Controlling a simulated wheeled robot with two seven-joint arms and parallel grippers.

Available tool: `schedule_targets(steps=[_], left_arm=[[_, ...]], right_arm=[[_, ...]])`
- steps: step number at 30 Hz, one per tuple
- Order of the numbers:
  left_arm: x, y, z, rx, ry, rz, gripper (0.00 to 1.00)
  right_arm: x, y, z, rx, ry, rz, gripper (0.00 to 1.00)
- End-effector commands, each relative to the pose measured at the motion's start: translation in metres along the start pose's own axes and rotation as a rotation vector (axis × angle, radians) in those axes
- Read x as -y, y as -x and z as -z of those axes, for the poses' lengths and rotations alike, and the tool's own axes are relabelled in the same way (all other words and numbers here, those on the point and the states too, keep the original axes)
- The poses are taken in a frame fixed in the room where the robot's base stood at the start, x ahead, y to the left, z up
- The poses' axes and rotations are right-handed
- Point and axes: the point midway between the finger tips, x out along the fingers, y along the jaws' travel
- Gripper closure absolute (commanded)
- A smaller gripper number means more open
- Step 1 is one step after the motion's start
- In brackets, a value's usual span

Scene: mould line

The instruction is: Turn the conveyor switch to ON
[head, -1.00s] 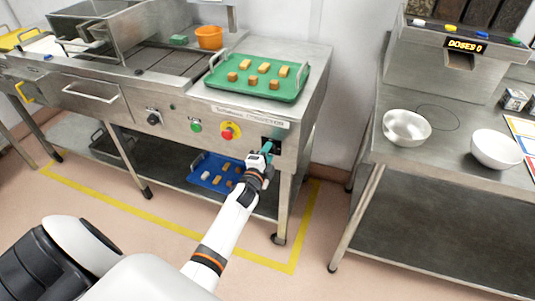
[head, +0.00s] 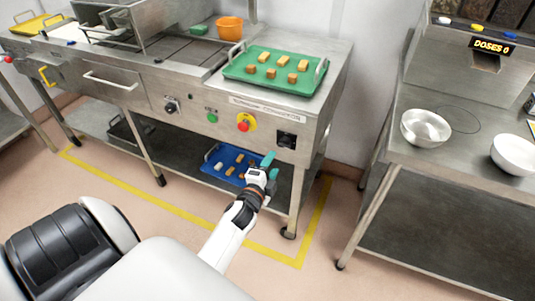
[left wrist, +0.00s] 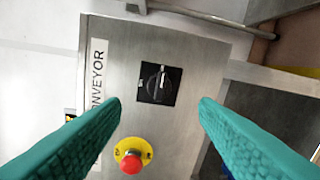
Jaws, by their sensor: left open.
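The conveyor switch (head: 287,140) is a black rotary knob on a dark square plate, at the right end of the steel machine's front panel. In the left wrist view the switch (left wrist: 159,84) faces me, and the white mark on its knob points toward the picture's top. Its small lettering is too small to read. My left gripper (head: 270,166), with teal fingers, is below and left of the switch in the head view, apart from it. In the wrist view the open fingers (left wrist: 160,104) lie either side of the switch, with nothing between them. My right gripper is not in view.
A red emergency button (left wrist: 131,160) on a yellow base sits beside the switch, with a green button (head: 212,118) farther left. A green tray (head: 240,76) of blocks is on top; a blue tray (head: 208,167) is on the shelf below. A steel table (head: 395,170) stands right.

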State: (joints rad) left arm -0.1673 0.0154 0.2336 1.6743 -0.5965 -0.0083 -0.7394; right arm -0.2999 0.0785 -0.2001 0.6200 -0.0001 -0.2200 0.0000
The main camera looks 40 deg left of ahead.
Motion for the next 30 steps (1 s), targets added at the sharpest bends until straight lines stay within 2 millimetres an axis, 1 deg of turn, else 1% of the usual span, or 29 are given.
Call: schedule_targets(steps=[1, 3, 7, 25, 26, 28, 29, 30], left_arm=[[0.000, 0.009, 0.000, -0.001, 0.000, 0.001, 0.45], [0.001, 0.017, 0.000, -0.001, -0.001, 0.000, 0.45], [0.000, 0.026, 0.000, -0.001, 0.000, 0.000, 0.45], [0.002, 0.028, 0.000, 0.000, 0.002, 0.004, 0.45], [0.005, 0.028, 0.000, 0.000, 0.008, 0.011, 0.45], [0.021, 0.029, -0.001, -0.001, 0.039, 0.048, 0.45], [0.032, 0.031, -0.001, -0.002, 0.062, 0.073, 0.45], [0.050, 0.034, -0.002, -0.005, 0.098, 0.117, 0.45]], right_arm=[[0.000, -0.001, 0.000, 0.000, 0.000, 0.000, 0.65], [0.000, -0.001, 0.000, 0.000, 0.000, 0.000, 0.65], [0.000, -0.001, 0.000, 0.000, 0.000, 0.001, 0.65], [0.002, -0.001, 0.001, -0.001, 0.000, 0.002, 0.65], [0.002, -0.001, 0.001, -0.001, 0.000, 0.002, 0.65], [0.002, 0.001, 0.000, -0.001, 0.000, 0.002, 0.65], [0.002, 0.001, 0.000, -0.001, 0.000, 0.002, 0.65], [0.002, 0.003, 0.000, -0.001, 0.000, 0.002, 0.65]])
